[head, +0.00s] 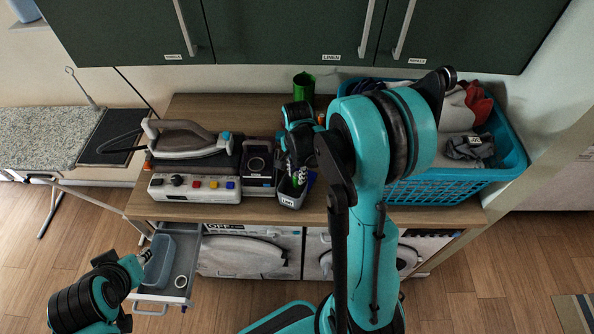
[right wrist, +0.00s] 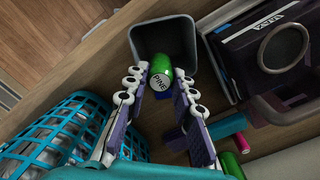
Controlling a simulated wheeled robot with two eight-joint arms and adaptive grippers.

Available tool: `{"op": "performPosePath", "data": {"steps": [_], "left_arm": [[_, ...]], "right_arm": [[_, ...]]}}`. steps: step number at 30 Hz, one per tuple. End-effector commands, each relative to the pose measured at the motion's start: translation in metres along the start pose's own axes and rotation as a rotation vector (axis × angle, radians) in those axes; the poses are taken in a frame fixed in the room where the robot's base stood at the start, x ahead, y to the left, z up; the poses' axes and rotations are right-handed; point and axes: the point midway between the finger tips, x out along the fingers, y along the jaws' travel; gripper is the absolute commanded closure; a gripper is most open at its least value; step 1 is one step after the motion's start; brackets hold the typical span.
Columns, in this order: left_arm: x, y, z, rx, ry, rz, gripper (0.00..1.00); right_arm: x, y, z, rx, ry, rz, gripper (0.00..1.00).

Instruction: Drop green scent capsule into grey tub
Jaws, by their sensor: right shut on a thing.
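The green scent capsule (right wrist: 158,68), marked PINE, sits between the fingertips of my right gripper (right wrist: 163,78) in the right wrist view. The right gripper is shut on it. The grey tub (right wrist: 148,38) is a square, open container directly beyond the capsule in that view. The capsule overlaps the tub's opening there; I cannot tell its exact height against the rim. In the head view the tub (head: 288,201) stands at the counter's front edge, below my right gripper (head: 298,176). My left gripper (head: 143,259) is at lower left by an open drawer; its fingers are unclear.
A dark device (head: 258,170) stands close left of the tub, beside a panel with coloured buttons (head: 193,188) and an iron (head: 188,141). A turquoise laundry basket (head: 450,186) is at right. A green cylinder (head: 303,86) stands behind. Cupboards hang above.

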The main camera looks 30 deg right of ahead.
Motion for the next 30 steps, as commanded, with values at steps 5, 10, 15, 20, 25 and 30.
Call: {"op": "performPosePath", "data": {"steps": [5,10,15,20,25,30], "left_arm": [[0.006,0.0,0.004,0.0,0.0,0.0,0.67],[0.005,0.0,0.003,0.0,0.0,0.0,0.67],[0.005,0.0,0.003,0.0,0.0,0.0,0.67],[0.005,0.0,0.003,0.0,0.0,0.0,0.67],[0.005,0.0,0.003,0.0,0.0,0.0,0.67],[0.005,0.0,0.003,0.0,0.0,0.0,0.67]], "right_arm": [[0.01,0.0,0.0,0.0,0.0,0.0,1.0],[0.009,0.0,0.0,0.0,0.0,0.0,1.0],[0.009,0.0,0.0,0.0,0.0,0.0,0.51],[0.009,0.0,0.0,0.0,0.0,0.0,0.51],[0.004,0.0,0.0,0.0,0.0,0.0,0.51],[-0.022,0.001,0.0,0.0,0.0,0.0,0.51]]}}
